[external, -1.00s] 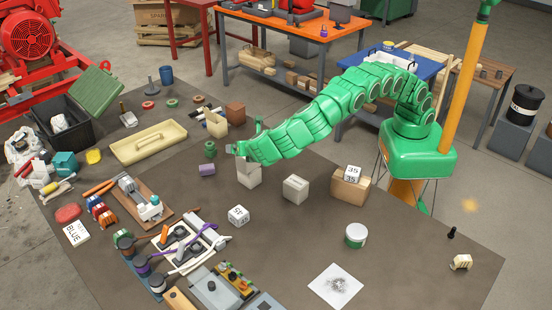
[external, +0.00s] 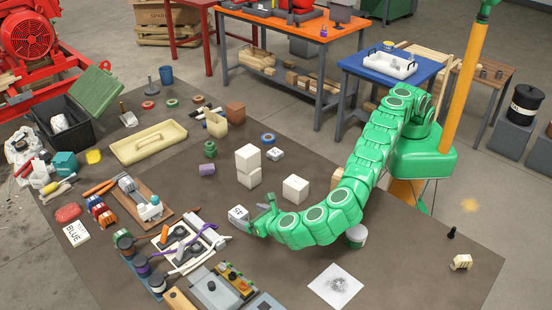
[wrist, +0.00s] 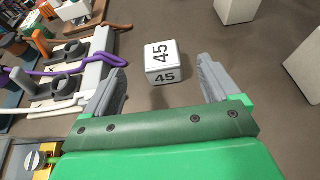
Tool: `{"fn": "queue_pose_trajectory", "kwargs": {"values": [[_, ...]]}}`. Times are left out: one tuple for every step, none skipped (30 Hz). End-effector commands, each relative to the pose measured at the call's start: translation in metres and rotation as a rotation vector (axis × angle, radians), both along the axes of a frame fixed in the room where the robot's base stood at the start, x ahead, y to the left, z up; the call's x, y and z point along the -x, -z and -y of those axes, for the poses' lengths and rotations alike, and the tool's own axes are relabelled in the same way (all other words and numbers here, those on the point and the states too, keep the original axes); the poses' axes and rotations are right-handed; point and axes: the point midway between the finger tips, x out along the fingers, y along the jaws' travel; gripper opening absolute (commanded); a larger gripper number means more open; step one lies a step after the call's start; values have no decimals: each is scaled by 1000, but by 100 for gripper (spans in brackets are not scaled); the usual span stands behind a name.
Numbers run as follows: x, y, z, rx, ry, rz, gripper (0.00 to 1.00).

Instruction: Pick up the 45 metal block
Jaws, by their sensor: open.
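The 45 metal block (wrist: 164,62) is a small pale cube with "45" in black on its top and near side. In the wrist view it sits on the dark table, ahead of my gripper (wrist: 161,72) and roughly centred between the two grey fingers. The fingers are apart and empty. In the external view the block (external: 237,213) rests just left of my gripper (external: 258,217), which is low over the table. The gripper covers part of its right side there, and I cannot tell if they touch.
A board with purple cable (wrist: 75,62) lies close on the left.

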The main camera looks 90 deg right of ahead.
Motion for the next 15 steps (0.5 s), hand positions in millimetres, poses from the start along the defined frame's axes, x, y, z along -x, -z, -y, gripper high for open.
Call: {"fn": "queue_pose_trajectory", "kwargs": {"values": [[1,3,-2,4,-5,-1,89],[2,4,-3,6,-6,-1,89],[2,6,-3,9,-8,-2,89],[1,6,-3,9,-9,-2,89],[0,7,-2,10,-8,-2,89],[-1,8,0,10,-8,-2,89],[-3,9,2,11,-7,-3,89],[-5,10,4,12,-7,-2,89],[-7,11,7,12,-6,-3,89],[-9,13,9,13,-6,-3,89],[-11,14,11,13,-6,-3,89],[-13,15,13,12,-6,-4,89],[-14,16,14,11,-6,-3,89],[-14,16,14,11,-7,-3,89],[-15,17,15,11,-8,-3,89]]}}
